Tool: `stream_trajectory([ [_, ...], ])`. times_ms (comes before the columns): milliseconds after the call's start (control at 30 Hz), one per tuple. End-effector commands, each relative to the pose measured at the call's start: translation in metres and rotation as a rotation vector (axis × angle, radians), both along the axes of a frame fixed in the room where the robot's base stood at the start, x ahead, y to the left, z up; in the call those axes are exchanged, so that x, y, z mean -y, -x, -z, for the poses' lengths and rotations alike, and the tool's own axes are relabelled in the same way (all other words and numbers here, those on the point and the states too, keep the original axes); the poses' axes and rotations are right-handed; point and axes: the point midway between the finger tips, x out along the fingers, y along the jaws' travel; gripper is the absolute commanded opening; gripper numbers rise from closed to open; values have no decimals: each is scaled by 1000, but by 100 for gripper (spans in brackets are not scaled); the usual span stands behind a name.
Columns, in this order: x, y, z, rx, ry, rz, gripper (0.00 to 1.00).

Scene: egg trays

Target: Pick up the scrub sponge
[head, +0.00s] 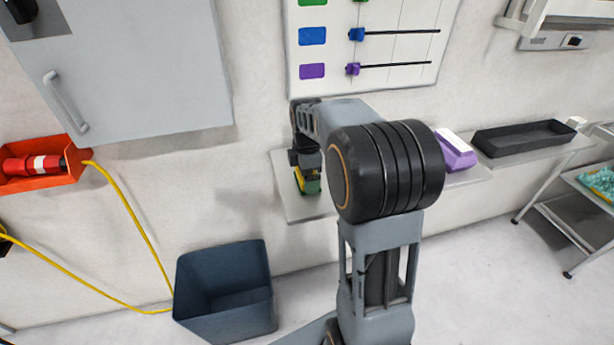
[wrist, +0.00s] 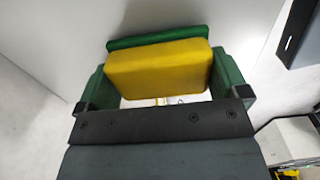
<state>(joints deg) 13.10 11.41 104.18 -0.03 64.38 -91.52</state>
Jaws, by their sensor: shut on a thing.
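The scrub sponge (wrist: 158,70), a yellow block with a green layer on its far side, fills the space between my jaws in the wrist view. My gripper (wrist: 162,78) has green fingers on both sides of the sponge and is shut on it. In the head view my gripper (head: 308,182) points down in front of the left end of the wall shelf, with a bit of yellow showing between its green parts. I cannot tell exactly how far the sponge is from the shelf.
The wall shelf (head: 302,208) carries a purple box (head: 455,152) and a black tray (head: 522,137) to the right. A dark blue bin (head: 225,290) stands below left. A grey cabinet (head: 140,70) hangs upper left, beside a slider board (head: 400,55). A trolley (head: 575,215) stands right.

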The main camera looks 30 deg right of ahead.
Motion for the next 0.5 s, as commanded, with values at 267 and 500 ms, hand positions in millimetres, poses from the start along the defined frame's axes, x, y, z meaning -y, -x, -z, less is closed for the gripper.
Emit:
stream_trajectory([
  [267, -3, 13, -42, 5, 1, 0, 66],
  [500, -11, 55, -89, 6, 1, -1, 66],
])
